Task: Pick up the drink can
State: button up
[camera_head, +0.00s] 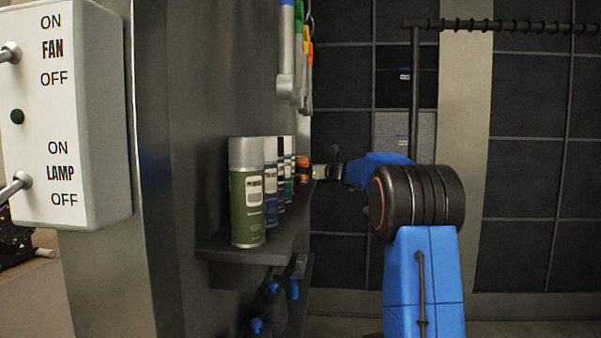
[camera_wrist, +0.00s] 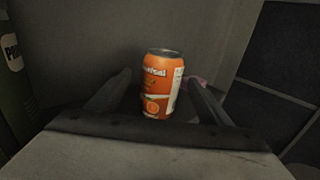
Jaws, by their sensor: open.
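The drink can (camera_wrist: 160,82) is orange with a printed orange fruit and a grey top. In the wrist view it stands upright between the two fingers of my gripper (camera_wrist: 155,92), which are spread apart on either side of it. I see a gap on the right side of the can; contact on the left is hard to judge. In the head view the can (camera_head: 302,168) is a small orange patch at the far end of the shelf, behind the spray cans. My gripper (camera_head: 319,172) is beside it there, partly hidden and small.
A dark shelf (camera_head: 228,248) holds a row of spray cans, the nearest a green one (camera_head: 248,208). A green can (camera_wrist: 14,75) also shows at the left of the wrist view. Tools (camera_head: 290,60) hang above. A switch box (camera_head: 75,120) is at the left.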

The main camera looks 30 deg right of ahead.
jog(key=w, duration=0.3)
jog(key=shift+w+a+f, duration=0.1)
jog(key=shift+w+a, duration=0.1)
jog(key=shift+c, duration=0.6)
jog(key=c, duration=1.4)
